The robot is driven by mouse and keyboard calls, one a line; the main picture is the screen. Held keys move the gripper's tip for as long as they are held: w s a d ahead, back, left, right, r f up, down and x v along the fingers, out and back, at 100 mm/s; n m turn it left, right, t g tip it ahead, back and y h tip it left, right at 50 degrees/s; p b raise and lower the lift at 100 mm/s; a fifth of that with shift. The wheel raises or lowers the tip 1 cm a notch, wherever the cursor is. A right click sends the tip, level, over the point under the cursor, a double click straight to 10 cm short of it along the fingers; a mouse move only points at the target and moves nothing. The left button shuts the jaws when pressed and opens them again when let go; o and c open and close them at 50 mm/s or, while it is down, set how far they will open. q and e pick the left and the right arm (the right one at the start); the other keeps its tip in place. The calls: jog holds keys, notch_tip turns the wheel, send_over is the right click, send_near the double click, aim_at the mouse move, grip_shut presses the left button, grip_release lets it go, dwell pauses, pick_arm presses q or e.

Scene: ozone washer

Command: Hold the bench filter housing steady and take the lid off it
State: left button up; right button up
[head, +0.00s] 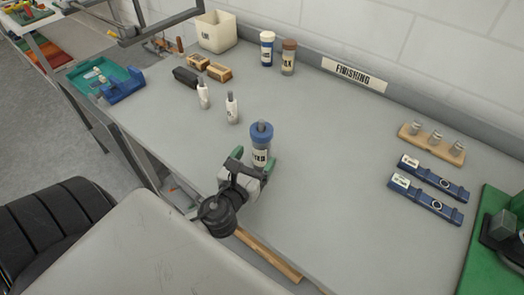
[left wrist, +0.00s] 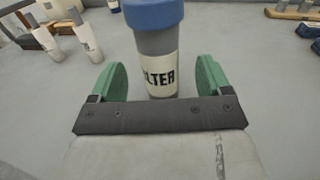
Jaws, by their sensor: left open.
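The filter housing (head: 261,155) stands upright on the grey bench, a grey cylinder with a cream label. In the left wrist view the label on the housing (left wrist: 157,70) reads "LTER". Its blue lid (head: 262,133) sits on top with a small grey knob; the lid's lower part also shows in the left wrist view (left wrist: 153,14). My left gripper (head: 254,164) is low at the housing's near side. Its two green fingers (left wrist: 162,82) are open, one to each side of the housing, with gaps visible. My right gripper is not in view.
Two white bottles (head: 231,108) stand behind and left of the housing. Two jars (head: 267,48), a bin (head: 216,31) and brushes (head: 197,64) are at the back. Blue tools (head: 425,200) and a wooden rack (head: 431,143) lie right.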

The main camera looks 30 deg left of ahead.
aim_at(257, 152)
pick_arm(q)
jog(key=w, duration=0.1)
jog(key=w+p, duration=0.1)
jog(key=w, duration=0.1)
jog(key=shift+w+a+r, duration=0.25)
jog(key=shift+w+a, duration=0.1)
jog(key=shift+w+a+f, duration=0.1)
jog(key=shift+w+f, duration=0.1)
jog(key=shift+w, duration=0.35)
jog(key=c, duration=1.1)
